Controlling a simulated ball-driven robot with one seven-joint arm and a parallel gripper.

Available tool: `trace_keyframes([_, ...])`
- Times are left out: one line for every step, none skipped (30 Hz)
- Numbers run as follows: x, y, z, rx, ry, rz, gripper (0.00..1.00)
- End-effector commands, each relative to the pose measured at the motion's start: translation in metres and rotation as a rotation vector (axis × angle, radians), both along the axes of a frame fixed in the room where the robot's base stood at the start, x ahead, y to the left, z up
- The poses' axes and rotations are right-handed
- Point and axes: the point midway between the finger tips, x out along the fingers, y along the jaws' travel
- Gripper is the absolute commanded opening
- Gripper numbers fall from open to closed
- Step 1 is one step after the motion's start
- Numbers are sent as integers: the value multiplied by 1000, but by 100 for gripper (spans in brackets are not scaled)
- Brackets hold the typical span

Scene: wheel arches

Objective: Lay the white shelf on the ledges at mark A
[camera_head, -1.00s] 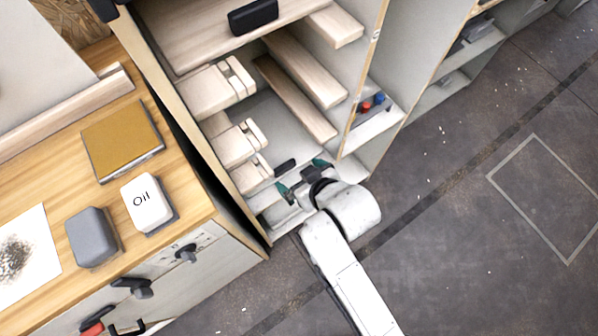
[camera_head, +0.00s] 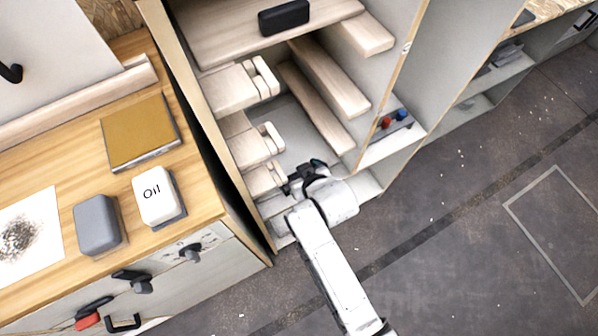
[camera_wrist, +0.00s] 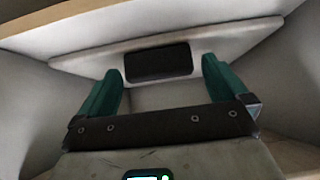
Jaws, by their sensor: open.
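A pale shelf with a black grip block (camera_wrist: 157,62) at its front edge shows in the wrist view; its whitish board (camera_wrist: 225,35) spans across the picture. My gripper (camera_head: 303,178) is low in the cabinet opening. Its two green fingers stand open on either side of the block in the wrist view, apart from it as far as I can tell. In the head view my gripper hides this block. Pale wooden ledges line the cabinet's left side (camera_head: 232,88) and right side (camera_head: 328,75) at several heights. I cannot read a mark A.
An upper wooden board (camera_head: 225,35) carries another black block (camera_head: 284,17). The cabinet's right wall (camera_head: 395,60) and left edge (camera_head: 190,95) bound the opening. The floor (camera_head: 440,250) at right is clear.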

Motion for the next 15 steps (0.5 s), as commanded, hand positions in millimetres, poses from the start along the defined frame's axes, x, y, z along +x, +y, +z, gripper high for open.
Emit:
trace_keyframes([0, 0, 0, 0, 0, 0, 100])
trace_keyframes([0, 0, 0, 0, 0, 0, 100])
trace_keyframes([0, 0, 0, 0, 0, 0, 100])
trace_keyframes([0, 0, 0, 0, 0, 0, 100])
trace_keyframes([0, 0, 0, 0, 0, 0, 100])
trace_keyframes([0, 0, 0, 0, 0, 0, 99])
trace_keyframes([0, 0, 0, 0, 0, 0, 96])
trace_keyframes([0, 0, 0, 0, 0, 0, 93])
trace_keyframes([0, 0, 0, 0, 0, 0, 89])
trace_keyframes([0, 0, 0, 0, 0, 0, 87])
trace_keyframes([0, 0, 0, 0, 0, 0, 84])
trace_keyframes([0, 0, 0, 0, 0, 0, 80])
trace_keyframes([0, 0, 0, 0, 0, 0, 77])
trace_keyframes([0, 0, 0, 0, 0, 0, 74])
trace_keyframes([0, 0, 0, 0, 0, 0, 70])
